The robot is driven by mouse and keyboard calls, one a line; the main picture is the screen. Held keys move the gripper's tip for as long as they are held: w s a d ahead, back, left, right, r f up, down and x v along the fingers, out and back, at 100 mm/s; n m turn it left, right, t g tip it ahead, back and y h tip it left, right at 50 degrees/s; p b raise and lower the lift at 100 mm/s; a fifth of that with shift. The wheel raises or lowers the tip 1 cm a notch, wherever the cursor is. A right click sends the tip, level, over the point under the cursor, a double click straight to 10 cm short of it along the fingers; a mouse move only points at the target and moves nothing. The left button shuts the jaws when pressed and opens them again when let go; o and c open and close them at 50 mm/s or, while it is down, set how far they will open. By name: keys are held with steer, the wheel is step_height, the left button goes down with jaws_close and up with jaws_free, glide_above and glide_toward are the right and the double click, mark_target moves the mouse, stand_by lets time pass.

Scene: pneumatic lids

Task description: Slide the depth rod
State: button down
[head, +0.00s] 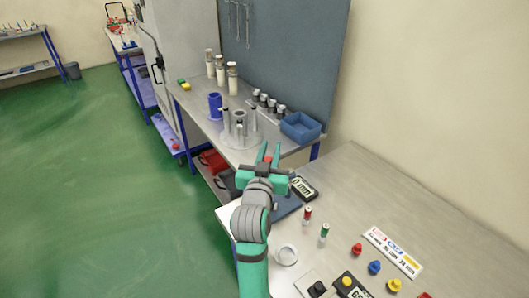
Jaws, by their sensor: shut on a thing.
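My gripper (269,154) is a teal two-finger hand, seen from behind at the far left end of the near bench. Its fingers are close together, with a small red bit (267,160) between them that may be part of the depth rod. The rod itself is mostly hidden by the hand. A dark gauge with a white display (303,187) sits just right of the hand; the display seems to read 0 mm. A dark blue pad (286,207) lies below the hand, partly covered by my arm.
The near bench (375,195) holds red and green small cylinders (308,214), a white ring (286,255), coloured knobs (375,267) and a label plate (393,253). Behind stands another bench with a round plate of posts (240,137) and a blue bin (300,128).

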steer(key=shift+r, duration=0.4)
steer(key=c, duration=1.8)
jaws_free()
steer(key=shift+c, duration=0.2)
steer(key=shift+o, duration=1.3)
steer(key=shift+f, duration=0.1)
steer(key=s+a, duration=0.1)
steer(key=s, duration=0.9)
steer(key=shift+s+a, duration=0.35)
steer(key=shift+s, duration=0.05)
steer(key=shift+w, duration=0.1)
